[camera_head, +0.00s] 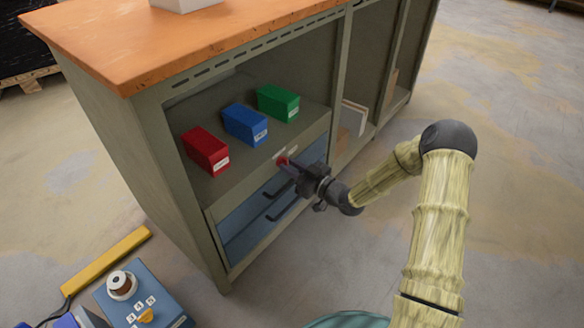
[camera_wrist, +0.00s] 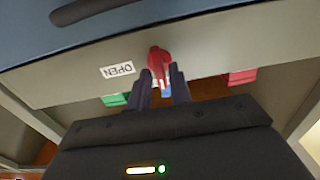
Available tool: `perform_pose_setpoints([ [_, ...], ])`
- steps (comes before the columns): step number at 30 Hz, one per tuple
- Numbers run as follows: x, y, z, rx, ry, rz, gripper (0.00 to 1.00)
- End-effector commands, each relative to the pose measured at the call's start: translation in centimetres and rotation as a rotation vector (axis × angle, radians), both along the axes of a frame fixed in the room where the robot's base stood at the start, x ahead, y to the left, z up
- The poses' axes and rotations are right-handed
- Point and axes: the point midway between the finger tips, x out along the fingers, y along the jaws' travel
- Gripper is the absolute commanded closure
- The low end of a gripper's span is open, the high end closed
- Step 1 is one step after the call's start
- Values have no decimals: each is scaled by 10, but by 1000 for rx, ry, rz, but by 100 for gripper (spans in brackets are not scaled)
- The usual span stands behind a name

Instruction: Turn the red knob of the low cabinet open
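The low cabinet (camera_head: 165,165) is grey-green with an orange top. Its red knob (camera_head: 282,160) sits on the front rail between the open shelf and the blue drawers. In the wrist view the red knob (camera_wrist: 158,60) stands between my two dark fingertips, slightly tilted, beside a white label (camera_wrist: 117,70) reading OPEN, seen upside down.
A red box (camera_head: 205,151), a blue box (camera_head: 245,124) and a green box (camera_head: 278,103) stand on the shelf above. Blue drawers (camera_head: 245,217) with dark handles lie below. A blue control box (camera_head: 143,300) and a yellow bar (camera_head: 107,260) are at lower left. Floor at right is clear.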

Motion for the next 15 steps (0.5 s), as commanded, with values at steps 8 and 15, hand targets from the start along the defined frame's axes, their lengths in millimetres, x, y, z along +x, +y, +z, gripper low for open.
perform_pose_setpoints([
  [8,0,0,0,1,1,0,100],
  [15,0,-1,1,18,24,0,100],
])
